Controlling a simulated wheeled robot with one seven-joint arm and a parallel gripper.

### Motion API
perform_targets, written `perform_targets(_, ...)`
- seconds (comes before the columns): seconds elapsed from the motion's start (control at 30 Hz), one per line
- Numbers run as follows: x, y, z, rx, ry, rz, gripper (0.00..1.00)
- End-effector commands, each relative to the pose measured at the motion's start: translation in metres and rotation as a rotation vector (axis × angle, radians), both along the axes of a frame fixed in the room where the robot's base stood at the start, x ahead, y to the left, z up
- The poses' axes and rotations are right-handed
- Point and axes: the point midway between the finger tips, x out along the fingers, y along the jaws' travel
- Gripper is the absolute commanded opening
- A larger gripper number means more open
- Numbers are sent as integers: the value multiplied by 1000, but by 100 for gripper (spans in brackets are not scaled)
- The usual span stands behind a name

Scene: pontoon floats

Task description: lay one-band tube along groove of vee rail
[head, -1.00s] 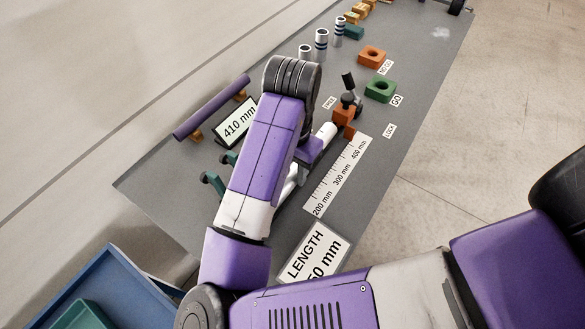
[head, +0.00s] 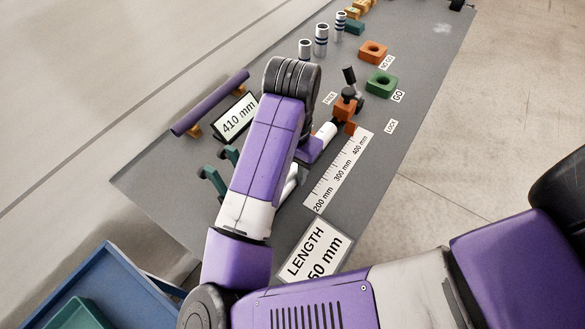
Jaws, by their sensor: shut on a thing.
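My arm covers the middle of the bench, and only the purple side of my gripper (head: 312,149) shows past it; the fingertips are hidden. My gripper is shut on a white tube, whose rounded end (head: 326,131) sticks out just left of the orange block. The tube points along the ruler strip. Its bands, the rest of its length and whatever lies under it are hidden by my arm. I cannot make out the vee rail or its groove, nor tell whether the tube touches it. Two green supports (head: 211,179) show left of my arm.
An orange clamp (head: 347,106) with a black lever stands by the ruler strip (head: 339,172). Several banded tubes (head: 321,41) stand upright behind. A purple bar (head: 210,103) rests at left beside a 410 mm sign (head: 236,119). Green (head: 381,83) and orange (head: 373,51) ring blocks sit at right.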

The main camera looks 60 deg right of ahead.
Motion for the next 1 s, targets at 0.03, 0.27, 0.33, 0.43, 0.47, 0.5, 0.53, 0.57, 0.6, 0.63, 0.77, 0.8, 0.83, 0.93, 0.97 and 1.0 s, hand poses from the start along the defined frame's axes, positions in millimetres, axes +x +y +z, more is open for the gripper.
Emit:
perform_targets(0.03, 0, 0, 0, 0, -1, 0, 0)
perform_targets(0.27, 0, 0, 0, 0, -1, 0, 61)
perform_targets(0.33, 0, 0, 0, 0, -1, 0, 61)
perform_targets(0.43, 0, 0, 0, 0, 0, 0, 61)
perform_targets(0.47, 0, 0, 0, 0, 0, 0, 61)
perform_targets(0.5, 0, 0, 0, 0, 0, 0, 61)
perform_targets(0.53, 0, 0, 0, 0, 0, 0, 61)
perform_targets(0.57, 0, 0, 1, 0, 0, 0, 61)
perform_targets(0.6, 0, 0, 3, 0, -1, 0, 61)
perform_targets(0.63, 0, 0, 5, 0, -1, -1, 61)
perform_targets(0.77, 1, -1, 22, -1, -3, -2, 61)
perform_targets(0.8, 0, -1, 29, -1, -3, -3, 61)
perform_targets(0.83, 1, 0, 35, 0, -4, -3, 61)
perform_targets(0.93, 1, 0, 52, 1, -3, -3, 61)
perform_targets(0.97, 1, 0, 56, 2, -4, -4, 61)
perform_targets(1.0, 1, 0, 62, 2, -4, -2, 61)
